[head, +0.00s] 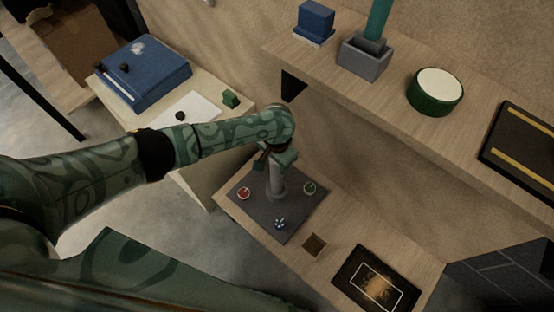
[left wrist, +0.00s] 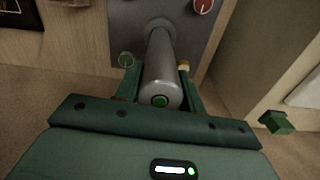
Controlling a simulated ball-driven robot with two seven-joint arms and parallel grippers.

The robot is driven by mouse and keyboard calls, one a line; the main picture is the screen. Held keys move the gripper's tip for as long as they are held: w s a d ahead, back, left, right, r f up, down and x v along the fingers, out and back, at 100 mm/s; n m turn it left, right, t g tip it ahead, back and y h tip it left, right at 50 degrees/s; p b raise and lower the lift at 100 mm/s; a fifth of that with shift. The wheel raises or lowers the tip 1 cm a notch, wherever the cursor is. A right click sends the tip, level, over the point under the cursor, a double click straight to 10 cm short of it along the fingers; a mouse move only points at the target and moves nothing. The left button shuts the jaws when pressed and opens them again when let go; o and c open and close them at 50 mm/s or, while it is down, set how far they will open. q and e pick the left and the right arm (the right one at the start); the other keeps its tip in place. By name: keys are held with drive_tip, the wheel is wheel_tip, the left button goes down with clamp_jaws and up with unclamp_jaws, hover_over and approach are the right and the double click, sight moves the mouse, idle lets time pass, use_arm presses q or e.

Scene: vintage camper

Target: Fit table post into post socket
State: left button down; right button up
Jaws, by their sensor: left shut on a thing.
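The table post (head: 277,182) is a grey cylinder standing roughly upright over a dark grey plate (head: 262,222) on the low wooden bench. In the left wrist view the post (left wrist: 162,72) shows its top end with a green disc. My left gripper (head: 275,160) is shut on the post near its top, with one green finger on each side. The post's lower end meets a round collar, seemingly the post socket (left wrist: 157,23), on the plate. I cannot tell how deep it sits. My right gripper is not in view.
Red (head: 244,193), green (head: 309,188) and blue-white (head: 280,224) knobs sit on the plate around the post. A framed dark panel (head: 376,282) lies to the right. A wooden shelf (head: 395,97) with a grey box (head: 365,60) and green round tin (head: 435,93) is behind.

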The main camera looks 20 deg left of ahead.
use_arm(q)
drive_tip(key=shift+f+b, duration=0.5)
drive_tip(key=shift+f, duration=0.5)
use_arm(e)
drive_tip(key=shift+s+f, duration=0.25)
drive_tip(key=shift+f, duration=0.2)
use_arm(q)
drive_tip(key=c, duration=0.8)
unclamp_jaws()
wheel_tip(320, 180, up, 12)
drive_tip(key=p, duration=0.8)
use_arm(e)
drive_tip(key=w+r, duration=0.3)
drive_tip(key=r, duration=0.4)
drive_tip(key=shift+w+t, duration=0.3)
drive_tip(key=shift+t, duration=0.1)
